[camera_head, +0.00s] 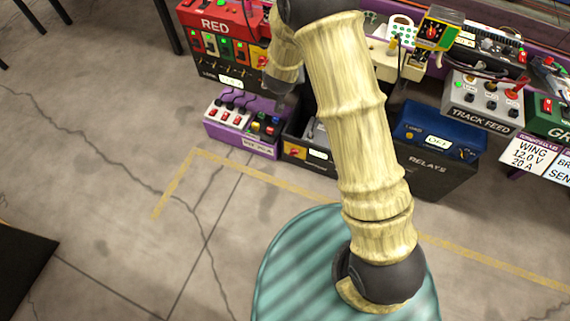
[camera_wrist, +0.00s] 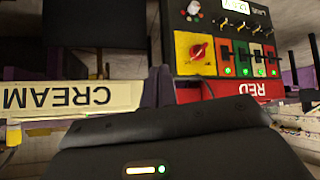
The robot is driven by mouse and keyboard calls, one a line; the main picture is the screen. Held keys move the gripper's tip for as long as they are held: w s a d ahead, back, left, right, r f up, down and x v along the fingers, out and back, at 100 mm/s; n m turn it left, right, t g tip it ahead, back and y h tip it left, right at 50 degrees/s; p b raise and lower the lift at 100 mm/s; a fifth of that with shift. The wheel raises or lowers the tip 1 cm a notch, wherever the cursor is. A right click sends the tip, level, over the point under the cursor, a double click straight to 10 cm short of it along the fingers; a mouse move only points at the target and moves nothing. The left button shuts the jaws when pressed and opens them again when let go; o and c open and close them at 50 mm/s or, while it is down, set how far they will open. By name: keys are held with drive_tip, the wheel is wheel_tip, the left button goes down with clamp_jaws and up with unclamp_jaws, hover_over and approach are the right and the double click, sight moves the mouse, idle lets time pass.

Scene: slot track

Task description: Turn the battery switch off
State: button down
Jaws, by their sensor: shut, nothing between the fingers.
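I cannot read a battery label in either view. A red rotary knob on a yellow plate (camera_wrist: 198,52) shows upside down in the wrist view, on the dark RED unit. A similar red knob on yellow (camera_head: 295,151) is on a low dark box in the head view, just below my gripper. A third red knob on a yellow-framed unit (camera_head: 432,32) is at the upper right.
A blue-topped RELAYS box (camera_head: 440,140) and a grey TRACK FEED box (camera_head: 484,105) are to the right. An upside-down CREAM sign (camera_wrist: 70,98) is at left in the wrist view.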

drive_tip(key=t+h+b, duration=0.1)
drive_tip(key=b, duration=0.5)
hover_over(294, 153)
drive_tip(key=a, duration=0.8)
wheel_tip(294, 153, down, 14)
drive_tip(key=s+a+f+t+h+b, duration=0.1)
drive_tip(key=s+f+h+b, duration=0.1)
drive_tip(key=f+b, duration=0.4)
drive_tip(key=s+a+f+n+t+h+b, duration=0.1)
drive_tip(key=s+f+b, duration=0.3)
drive_tip(key=f, duration=1.2)
drive_tip(key=s+a+f+t+h+b, duration=0.1)
drive_tip(key=s+f+h+b, duration=0.2)
drive_tip(key=f+b, duration=0.7)
drive_tip(key=shift+s+a+f+n+t+h, duration=0.2)
drive_tip(key=shift+a+f+n+t+h, duration=0.15)
drive_tip(key=shift+f, duration=0.6)
drive_tip(key=shift+w, duration=0.1)
